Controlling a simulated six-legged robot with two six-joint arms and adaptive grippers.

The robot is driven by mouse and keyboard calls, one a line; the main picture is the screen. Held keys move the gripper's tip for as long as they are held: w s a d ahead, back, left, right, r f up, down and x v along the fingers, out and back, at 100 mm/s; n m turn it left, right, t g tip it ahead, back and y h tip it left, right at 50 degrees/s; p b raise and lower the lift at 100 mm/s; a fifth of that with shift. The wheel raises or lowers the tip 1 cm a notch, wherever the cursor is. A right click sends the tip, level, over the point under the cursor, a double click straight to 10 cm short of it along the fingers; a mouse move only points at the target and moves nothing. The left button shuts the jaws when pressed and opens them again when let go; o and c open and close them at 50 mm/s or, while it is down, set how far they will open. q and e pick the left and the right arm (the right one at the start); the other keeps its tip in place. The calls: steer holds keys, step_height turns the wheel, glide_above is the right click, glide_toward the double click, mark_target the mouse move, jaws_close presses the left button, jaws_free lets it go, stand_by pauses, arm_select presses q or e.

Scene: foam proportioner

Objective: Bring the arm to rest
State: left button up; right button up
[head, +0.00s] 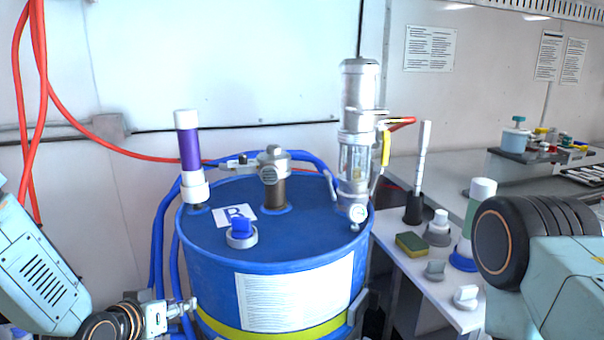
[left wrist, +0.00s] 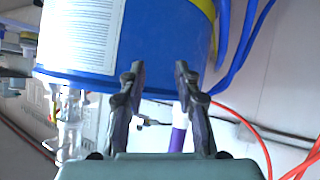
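My left gripper (head: 184,308) is low at the left front of the blue drum (head: 205,285), beside its side wall. In the left wrist view my left gripper (left wrist: 159,72) has its two fingers apart with nothing held between them. The drum wall (left wrist: 150,50) shows upside down beyond the fingers there. The purple tube with white ends (left wrist: 178,138) shows past the fingers, apart from them. A link of my right arm (head: 530,250) is at the right edge of the head view. My right gripper is out of view.
The drum lid carries a purple tube (head: 189,150), a blue-handled cap (head: 241,232), a valve fitting (head: 273,165) and a pump (head: 358,140). Blue hoses (head: 158,245) run close by the left gripper. A white side table (head: 412,268) holds a sponge (head: 411,244) and small caps.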

arm_select(q)
steer(key=s+f+g+y+b, duration=0.1)
steer(key=s+f+g, duration=0.2)
steer(key=s+f, duration=0.4)
steer(key=s+d+f+g, duration=0.1)
steer(key=s+f+g, duration=0.3)
steer(key=s, duration=1.3)
steer(key=s+f+g+y+b, duration=0.1)
steer(key=s+f+g, duration=0.3)
steer(key=s+f, duration=0.8)
steer(key=shift+s+d+y+b, duration=0.3)
steer(key=shift+s+d, duration=0.1)
steer(key=shift+s, duration=0.2)
